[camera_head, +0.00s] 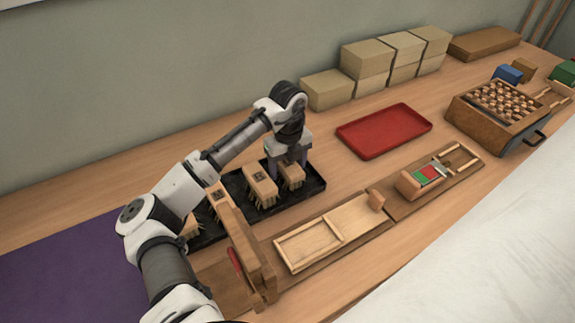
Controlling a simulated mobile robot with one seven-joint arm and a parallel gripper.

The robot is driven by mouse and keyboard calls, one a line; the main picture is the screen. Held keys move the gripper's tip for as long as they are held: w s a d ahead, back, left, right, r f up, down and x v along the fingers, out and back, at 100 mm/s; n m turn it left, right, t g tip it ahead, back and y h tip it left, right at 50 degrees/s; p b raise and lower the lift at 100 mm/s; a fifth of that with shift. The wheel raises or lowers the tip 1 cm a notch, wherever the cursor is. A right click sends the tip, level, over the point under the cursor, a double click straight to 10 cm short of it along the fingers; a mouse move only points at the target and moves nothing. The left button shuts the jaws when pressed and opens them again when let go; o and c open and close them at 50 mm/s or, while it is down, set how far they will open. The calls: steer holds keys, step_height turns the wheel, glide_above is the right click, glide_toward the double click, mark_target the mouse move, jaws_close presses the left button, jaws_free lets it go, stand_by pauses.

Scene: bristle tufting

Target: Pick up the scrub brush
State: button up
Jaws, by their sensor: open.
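The rightmost brush (292,175) is partly hidden by my gripper (287,162). My gripper points down over this brush, with its fingers open and close to the brush's top. Whether the fingers touch it, I cannot tell. A second brush (259,182) stands just left of it, with a dark mark on top. Another marked brush (219,197) stands farther left, partly behind my arm.
A red tray (385,130) lies right of the black tray. Stacked boxes (365,62) stand along the wall. A wooden frame (318,240) and an upright wooden board (240,243) are in front. A brown box (495,120) with round pieces is at right.

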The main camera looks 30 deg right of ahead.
mark_target(288, 163)
steer(key=shift+f, duration=0.75)
steer(key=c, duration=1.1)
steer(key=shift+r, duration=0.2)
step_height(288, 163, up, 20)
steer(key=shift+f+b, duration=0.15)
steer(key=shift+b, duration=0.6)
steer(key=o, duration=0.5)
steer(key=shift+c, duration=0.2)
steer(key=c, duration=0.3)
